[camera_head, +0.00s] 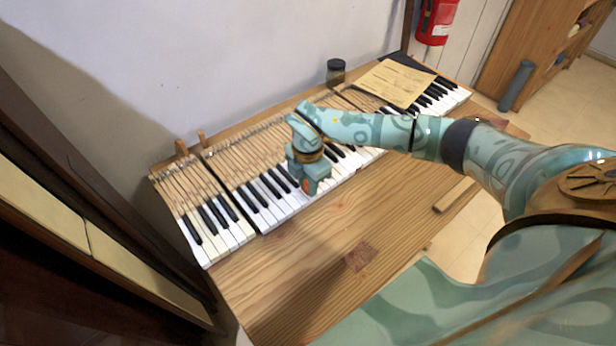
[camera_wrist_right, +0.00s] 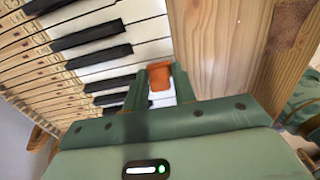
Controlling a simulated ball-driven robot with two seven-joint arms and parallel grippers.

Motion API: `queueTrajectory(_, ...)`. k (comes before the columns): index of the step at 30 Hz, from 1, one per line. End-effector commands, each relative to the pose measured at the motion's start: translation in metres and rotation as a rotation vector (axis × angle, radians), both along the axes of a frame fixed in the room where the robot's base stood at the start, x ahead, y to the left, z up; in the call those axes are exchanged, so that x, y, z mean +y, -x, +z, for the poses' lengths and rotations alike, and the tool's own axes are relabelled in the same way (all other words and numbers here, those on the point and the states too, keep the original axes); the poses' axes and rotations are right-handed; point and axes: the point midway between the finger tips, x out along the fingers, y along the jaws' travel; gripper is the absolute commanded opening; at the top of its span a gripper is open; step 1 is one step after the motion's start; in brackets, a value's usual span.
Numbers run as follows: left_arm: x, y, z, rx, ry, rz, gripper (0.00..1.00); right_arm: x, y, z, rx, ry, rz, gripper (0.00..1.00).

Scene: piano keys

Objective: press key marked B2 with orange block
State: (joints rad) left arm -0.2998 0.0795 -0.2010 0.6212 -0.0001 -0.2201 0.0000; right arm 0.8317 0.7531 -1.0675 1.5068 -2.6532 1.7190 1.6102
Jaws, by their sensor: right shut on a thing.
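The orange block (camera_wrist_right: 159,75) is held between the two fingers of my right gripper (camera_wrist_right: 156,90) in the right wrist view. A small part of the block (camera_head: 307,185) shows below the right gripper (camera_head: 312,186) in the head view. The gripper points down over the white keys in the middle of the piano keyboard (camera_head: 262,203). White keys (camera_wrist_right: 130,66) and black keys lie just beyond and beside the block. I cannot tell whether the block touches a key. No B2 marking is readable. My left gripper is not in view.
The wooden table (camera_head: 300,262) in front of the keys is mostly clear. A dark jar (camera_head: 335,71) and a paper sheet (camera_head: 396,82) are at the back. A second keyboard section (camera_head: 208,222) lies left. A red extinguisher (camera_head: 436,20) hangs on the wall.

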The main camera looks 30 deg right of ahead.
Motion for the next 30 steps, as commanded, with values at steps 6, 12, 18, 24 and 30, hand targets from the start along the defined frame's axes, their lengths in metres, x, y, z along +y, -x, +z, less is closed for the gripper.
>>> queueTrajectory(6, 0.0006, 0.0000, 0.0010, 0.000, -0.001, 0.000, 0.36, 0.0003, 0.0001, -0.0001, 0.000, 0.000, 0.000, 0.08)
queueTrajectory(12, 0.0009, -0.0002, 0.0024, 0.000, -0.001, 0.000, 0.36, 0.0003, 0.0002, 0.0004, 0.001, 0.000, 0.000, 0.08)
queueTrajectory(18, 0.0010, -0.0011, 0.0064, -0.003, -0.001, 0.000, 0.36, 0.0004, 0.0003, 0.0010, 0.000, 0.000, 0.000, 0.08)
queueTrajectory(24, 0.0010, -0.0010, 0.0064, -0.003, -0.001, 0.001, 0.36, 0.0003, 0.0003, -0.0001, 0.000, 0.000, 0.000, 0.08)
queueTrajectory(30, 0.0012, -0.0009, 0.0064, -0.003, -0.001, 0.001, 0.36, 0.0002, 0.0003, -0.0001, 0.001, 0.000, 0.000, 0.08)
